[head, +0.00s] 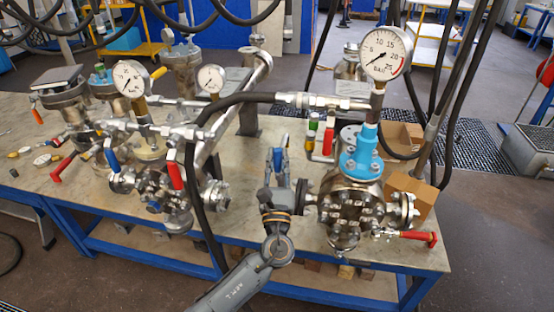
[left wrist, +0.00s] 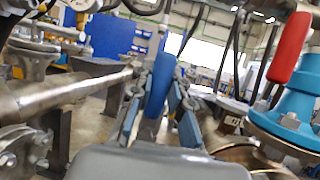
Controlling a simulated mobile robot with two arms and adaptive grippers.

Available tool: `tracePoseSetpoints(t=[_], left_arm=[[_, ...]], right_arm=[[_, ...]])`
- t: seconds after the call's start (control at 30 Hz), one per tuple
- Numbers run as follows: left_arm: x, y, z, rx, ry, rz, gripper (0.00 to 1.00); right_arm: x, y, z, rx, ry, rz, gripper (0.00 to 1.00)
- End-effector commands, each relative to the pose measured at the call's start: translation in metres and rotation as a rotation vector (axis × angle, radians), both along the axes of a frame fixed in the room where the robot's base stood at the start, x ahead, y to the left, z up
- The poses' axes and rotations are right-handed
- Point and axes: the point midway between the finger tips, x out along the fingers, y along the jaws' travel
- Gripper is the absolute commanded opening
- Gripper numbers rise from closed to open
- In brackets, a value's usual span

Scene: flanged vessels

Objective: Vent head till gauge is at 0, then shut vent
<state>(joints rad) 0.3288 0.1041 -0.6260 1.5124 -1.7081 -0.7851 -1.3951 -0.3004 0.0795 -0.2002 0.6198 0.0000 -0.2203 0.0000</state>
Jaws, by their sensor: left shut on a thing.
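The vessel (head: 350,210) on the right of the bench has a bright blue head (head: 361,158), which also shows in the left wrist view (left wrist: 288,125). Its gauge (head: 386,52) has the needle pointing down-left, near the low end of the scale; the exact reading is too small to tell. An upright red lever (head: 328,141) stands left of the blue head; a red lever also shows in the left wrist view (left wrist: 291,47). My left gripper (head: 278,160) is left of this vessel, shut on a slim blue handle (left wrist: 160,88). What the handle joins is hidden. My right gripper is out of view.
A second group of vessels with gauges (head: 130,78) and red and blue levers fills the bench's left side. A black hose (head: 205,150) arches across the middle. A red-handled valve (head: 420,237) juts out at the front right. Cardboard boxes (head: 408,197) stand behind the vessel.

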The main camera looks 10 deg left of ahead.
Motion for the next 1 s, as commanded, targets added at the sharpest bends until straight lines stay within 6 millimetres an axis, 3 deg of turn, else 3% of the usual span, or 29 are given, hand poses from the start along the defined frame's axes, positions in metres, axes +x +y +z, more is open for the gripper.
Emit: tracePoseSetpoints(t=[0.07, 0.1, 0.2, 0.57, 0.67, 1.0], left_arm=[[0.0, -0.001, -0.001, 0.005, 0.002, -0.001, 0.0], [0.0, -0.001, -0.001, 0.005, 0.002, -0.001, 0.24], [0.0, -0.001, -0.001, 0.004, 0.002, -0.002, 0.42], [-0.004, -0.001, -0.003, 0.001, 0.001, -0.001, 0.42], [-0.015, -0.003, -0.008, 0.002, 0.002, -0.002, 0.42], [-0.079, -0.013, -0.036, 0.002, 0.005, -0.002, 0.42]], right_arm=[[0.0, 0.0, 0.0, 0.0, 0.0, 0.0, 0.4], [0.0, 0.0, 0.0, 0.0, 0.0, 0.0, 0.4], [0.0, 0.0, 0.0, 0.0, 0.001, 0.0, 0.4], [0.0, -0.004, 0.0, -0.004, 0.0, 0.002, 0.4], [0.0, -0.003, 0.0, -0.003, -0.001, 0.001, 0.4], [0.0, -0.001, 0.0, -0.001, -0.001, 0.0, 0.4]])
